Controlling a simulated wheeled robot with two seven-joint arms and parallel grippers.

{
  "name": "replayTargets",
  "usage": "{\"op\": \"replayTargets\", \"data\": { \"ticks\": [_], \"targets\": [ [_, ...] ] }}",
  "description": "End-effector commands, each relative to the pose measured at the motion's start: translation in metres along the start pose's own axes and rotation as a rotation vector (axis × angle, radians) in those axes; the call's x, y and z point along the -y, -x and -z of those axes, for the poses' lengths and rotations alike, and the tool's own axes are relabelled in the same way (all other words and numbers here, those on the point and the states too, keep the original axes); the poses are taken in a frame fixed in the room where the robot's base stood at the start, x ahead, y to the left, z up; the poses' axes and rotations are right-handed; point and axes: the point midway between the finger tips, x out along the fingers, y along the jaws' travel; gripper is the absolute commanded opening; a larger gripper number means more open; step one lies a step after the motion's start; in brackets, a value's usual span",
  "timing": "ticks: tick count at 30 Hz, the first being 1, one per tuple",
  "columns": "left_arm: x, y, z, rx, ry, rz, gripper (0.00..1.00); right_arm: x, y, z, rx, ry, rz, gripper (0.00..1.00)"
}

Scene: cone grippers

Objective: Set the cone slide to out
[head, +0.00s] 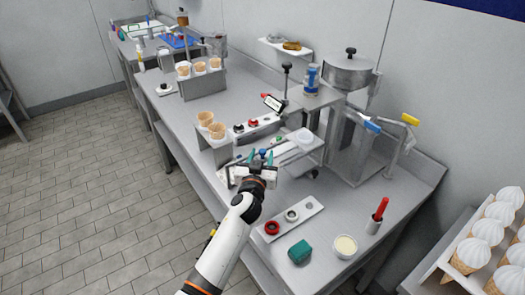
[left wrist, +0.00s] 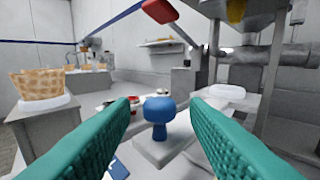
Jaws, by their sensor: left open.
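The cone slide carries a blue knob (left wrist: 160,112) on a grey block (left wrist: 165,148) in the left wrist view. The knob also shows small and blue (head: 263,153) in the head view, just beyond my left gripper. My left gripper (head: 262,157) is open, its two teal fingers (left wrist: 160,130) spread on either side of the knob, which stands ahead between them. I cannot tell whether the fingers touch it; a gap shows on both sides. The slide's travel marks are too small to read. My right gripper is not in view.
A cone holder (head: 213,145) with waffle cones stands left of the slide. A white round dish (head: 304,137) sits to its right. The steel machine (head: 350,120) with blue and yellow handles stands behind. A plate with a red ring (head: 272,228) and a green block (head: 299,251) lie in front.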

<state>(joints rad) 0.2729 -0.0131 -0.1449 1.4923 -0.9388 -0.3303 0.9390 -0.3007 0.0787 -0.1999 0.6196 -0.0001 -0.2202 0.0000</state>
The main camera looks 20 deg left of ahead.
Motion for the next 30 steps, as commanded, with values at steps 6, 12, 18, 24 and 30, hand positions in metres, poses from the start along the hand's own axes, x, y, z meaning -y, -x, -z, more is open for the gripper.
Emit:
{"op": "replayTargets", "data": {
  "ticks": [6,12,18,24,30],
  "targets": [
    [0.000,-0.019,0.000,0.000,0.001,-0.001,0.42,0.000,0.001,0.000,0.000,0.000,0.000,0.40],
    [0.000,-0.022,0.001,-0.001,0.001,-0.001,0.42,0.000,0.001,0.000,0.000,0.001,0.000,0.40],
    [0.000,-0.021,0.001,-0.001,0.001,-0.001,0.27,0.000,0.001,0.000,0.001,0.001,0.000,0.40],
    [0.000,-0.021,0.001,-0.001,0.001,-0.001,0.00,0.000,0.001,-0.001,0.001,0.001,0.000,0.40],
    [-0.001,-0.020,0.001,-0.001,0.001,-0.001,0.00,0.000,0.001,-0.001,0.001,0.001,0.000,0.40]
  ]
}}
